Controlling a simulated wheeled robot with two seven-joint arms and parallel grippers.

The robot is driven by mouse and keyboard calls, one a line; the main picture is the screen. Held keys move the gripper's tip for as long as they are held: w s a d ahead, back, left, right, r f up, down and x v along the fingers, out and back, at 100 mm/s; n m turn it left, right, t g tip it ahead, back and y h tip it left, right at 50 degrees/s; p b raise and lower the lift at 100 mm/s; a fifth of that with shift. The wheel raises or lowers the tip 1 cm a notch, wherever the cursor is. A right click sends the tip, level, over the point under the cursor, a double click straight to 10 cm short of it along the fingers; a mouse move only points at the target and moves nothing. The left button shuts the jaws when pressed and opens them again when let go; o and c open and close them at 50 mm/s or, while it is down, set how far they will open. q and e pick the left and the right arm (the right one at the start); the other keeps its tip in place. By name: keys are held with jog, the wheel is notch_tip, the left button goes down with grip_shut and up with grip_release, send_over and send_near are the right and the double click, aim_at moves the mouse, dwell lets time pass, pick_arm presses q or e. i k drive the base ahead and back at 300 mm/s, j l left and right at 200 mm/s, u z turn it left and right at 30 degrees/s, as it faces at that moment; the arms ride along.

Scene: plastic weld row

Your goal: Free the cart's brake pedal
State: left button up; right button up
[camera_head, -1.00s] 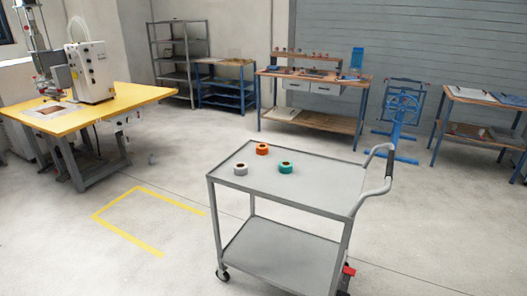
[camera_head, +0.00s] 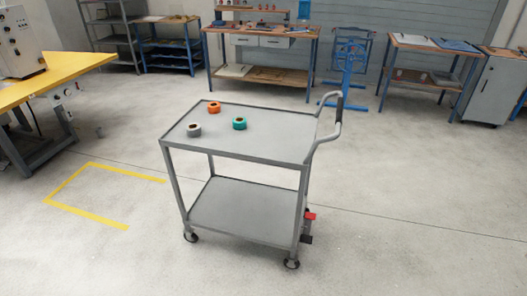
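A grey two-shelf cart (camera_head: 262,149) stands on the floor near the middle of the view, with its curved push handle (camera_head: 330,124) at the right end. A red pedal (camera_head: 310,216) shows low at the cart's right end, just above a dark block (camera_head: 306,239) near the rear wheel. I cannot tell which of the two is the brake pedal, nor how far it is pressed. Three rolls sit on the top shelf: orange (camera_head: 214,108), grey (camera_head: 194,130) and green (camera_head: 239,123). Neither of my grippers is in view.
A yellow floor outline (camera_head: 100,216) lies left of the cart. A yellow-topped machine table (camera_head: 50,78) stands at the left. Workbenches (camera_head: 262,72) and a blue stand (camera_head: 348,65) line the back. The floor right of the cart is clear.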

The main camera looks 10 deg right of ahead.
aim_at(305, 238)
jog(key=i+l, duration=0.2)
jog(key=l, duration=0.15)
jog(key=i+l+u, duration=0.1)
jog(key=l, duration=0.3)
jog(key=i+l, duration=0.5)
jog(key=l, duration=0.25)
jog(key=i+l+u, duration=0.1)
jog(key=l, duration=0.25)
jog(key=i+l, duration=0.25)
jog(key=l, duration=0.15)
